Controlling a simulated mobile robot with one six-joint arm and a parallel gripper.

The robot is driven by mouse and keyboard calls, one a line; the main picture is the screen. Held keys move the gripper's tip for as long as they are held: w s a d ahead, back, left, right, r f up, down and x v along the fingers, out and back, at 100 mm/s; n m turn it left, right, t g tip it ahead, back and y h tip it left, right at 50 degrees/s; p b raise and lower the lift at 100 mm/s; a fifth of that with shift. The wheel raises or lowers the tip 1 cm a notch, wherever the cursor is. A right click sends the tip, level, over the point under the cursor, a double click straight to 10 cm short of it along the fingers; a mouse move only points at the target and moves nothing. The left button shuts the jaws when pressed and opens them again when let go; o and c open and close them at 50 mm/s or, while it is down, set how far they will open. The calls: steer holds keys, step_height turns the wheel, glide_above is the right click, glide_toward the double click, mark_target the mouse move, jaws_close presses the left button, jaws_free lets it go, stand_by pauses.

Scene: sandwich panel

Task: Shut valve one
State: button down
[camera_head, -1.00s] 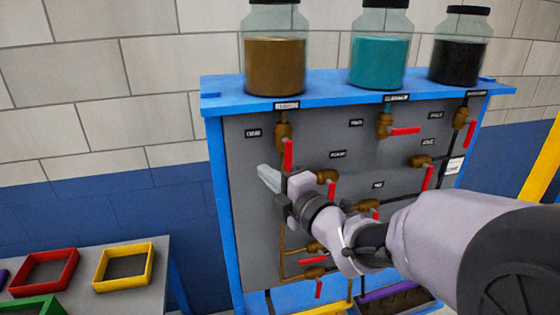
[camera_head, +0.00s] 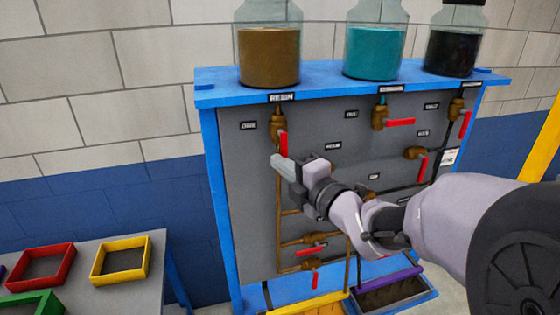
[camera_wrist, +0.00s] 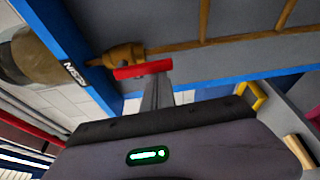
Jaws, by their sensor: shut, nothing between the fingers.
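The valve with the brass body (camera_head: 277,125) sits under the RESIN label, beside a small label that seems to read ONE (camera_head: 248,125). Its red handle (camera_head: 283,145) points down, roughly along the pipe. In the wrist view the red handle (camera_wrist: 143,69) lies across the tips of my fingers. My gripper (camera_head: 282,166) is shut and empty, with its tips at the lower end of this handle. I cannot tell whether they touch it. My gripper also shows in the wrist view (camera_wrist: 157,95).
Other red-handled valves, such as the one under the teal jar (camera_head: 400,122), are spread over the grey panel (camera_head: 240,190). Jars stand on the blue shelf (camera_head: 320,79). Red (camera_head: 40,268) and yellow (camera_head: 120,258) trays lie on a side table. Coloured bins stand below the panel.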

steer(key=shift+d, duration=0.15)
steer(key=w+d+r+n+g+h+b, duration=0.1)
steer(key=d+n+h, duration=0.4)
steer(key=n, duration=0.7)
step_height(320, 180, up, 3)
steer(key=shift+w+d+f+n+h+b, duration=0.15)
steer(key=shift+w+d+n+h+b, duration=0.15)
steer(key=shift+w+d+h+b, duration=0.25)
steer(key=shift+s+r, duration=0.15)
steer(key=shift+r, duration=0.05)
stand_by(0.5)
steer(key=shift+a, duration=0.1)
